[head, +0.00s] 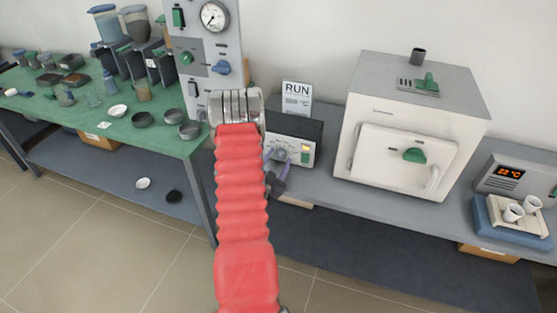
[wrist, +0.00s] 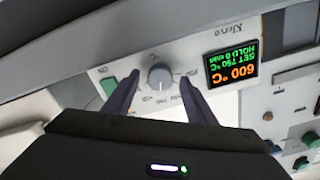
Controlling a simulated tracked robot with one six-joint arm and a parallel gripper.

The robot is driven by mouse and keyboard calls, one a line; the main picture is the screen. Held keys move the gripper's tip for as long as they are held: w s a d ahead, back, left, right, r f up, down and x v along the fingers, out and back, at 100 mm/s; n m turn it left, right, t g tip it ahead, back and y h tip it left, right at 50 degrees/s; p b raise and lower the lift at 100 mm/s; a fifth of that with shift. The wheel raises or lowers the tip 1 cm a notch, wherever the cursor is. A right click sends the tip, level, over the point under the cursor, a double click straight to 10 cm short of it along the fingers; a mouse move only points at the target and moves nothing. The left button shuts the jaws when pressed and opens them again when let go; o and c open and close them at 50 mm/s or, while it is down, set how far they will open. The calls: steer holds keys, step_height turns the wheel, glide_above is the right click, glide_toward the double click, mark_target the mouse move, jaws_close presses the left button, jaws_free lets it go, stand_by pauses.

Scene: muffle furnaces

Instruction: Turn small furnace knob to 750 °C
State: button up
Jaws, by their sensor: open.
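The small furnace (head: 309,132) stands on the grey bench in the head view, right of my red-sleeved arm. Its grey round knob (wrist: 160,77) is on the white front panel in the wrist view, which shows the panel upside down. My gripper (wrist: 160,82) is open, with one dark finger on each side of the knob and gaps visible between. The display (wrist: 231,67) reads 600 °C in orange, with SET 750 °C and HOLD in green. The knob's pointer mark is too small to read. In the head view the gripper is partly hidden behind my arm.
A larger white furnace (head: 400,130) with a green handle stands to the right. A RUN sign (head: 297,92) stands behind the small furnace. A gauge panel (head: 205,50) rises on the left beside the green table (head: 155,150), which holds bowls and jars.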

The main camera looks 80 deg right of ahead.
steer(key=w+a, duration=0.1)
steer(key=a, duration=1.2)
steer(key=shift+w, duration=0.15)
steer(key=shift+a+f, duration=0.1)
